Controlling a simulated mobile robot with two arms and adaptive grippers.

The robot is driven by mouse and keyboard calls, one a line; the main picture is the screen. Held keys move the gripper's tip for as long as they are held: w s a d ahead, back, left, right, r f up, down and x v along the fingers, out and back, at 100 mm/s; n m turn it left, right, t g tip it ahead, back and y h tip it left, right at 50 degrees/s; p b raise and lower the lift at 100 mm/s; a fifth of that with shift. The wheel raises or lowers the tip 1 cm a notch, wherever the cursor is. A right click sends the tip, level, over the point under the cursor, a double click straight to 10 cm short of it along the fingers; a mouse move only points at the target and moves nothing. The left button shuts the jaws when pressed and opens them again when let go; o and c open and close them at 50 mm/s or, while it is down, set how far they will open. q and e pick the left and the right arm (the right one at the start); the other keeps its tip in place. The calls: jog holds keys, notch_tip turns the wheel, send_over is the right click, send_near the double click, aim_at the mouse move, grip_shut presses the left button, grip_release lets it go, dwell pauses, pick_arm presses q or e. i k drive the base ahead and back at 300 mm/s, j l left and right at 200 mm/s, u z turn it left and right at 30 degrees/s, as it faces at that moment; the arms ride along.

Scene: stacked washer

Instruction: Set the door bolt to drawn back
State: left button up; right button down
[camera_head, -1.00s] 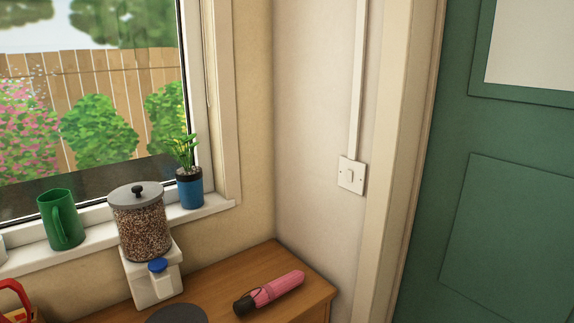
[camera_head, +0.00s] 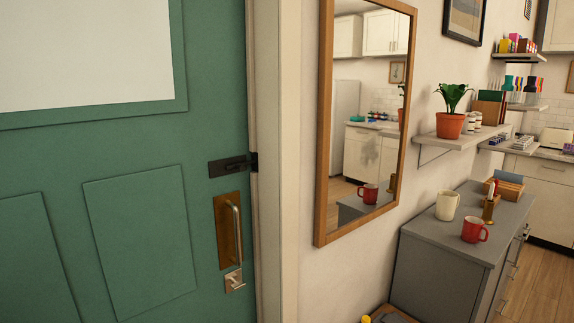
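The door bolt (camera_head: 229,165) is a small dark bar fitting on the right edge of the green door (camera_head: 140,215), above the handle. Its dark keeper (camera_head: 254,162) is on the frame side, and the bolt appears to reach across to it; the fine detail is too small to be sure. A brass plate with a silver pull handle (camera_head: 236,228) is below, with a small lock fitting (camera_head: 234,281) under it. The door looks closed against its frame. Neither of my grippers shows in the head view.
A wood-framed mirror (camera_head: 323,150) hangs right of the door frame. A grey cabinet (camera_head: 440,253) with a cream mug (camera_head: 446,206), a red mug (camera_head: 475,230) and a candle holder stands further right. A wall shelf (camera_head: 455,141) holds a potted plant.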

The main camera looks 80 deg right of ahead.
aim_at(240, 166)
jog(key=z, duration=2.3)
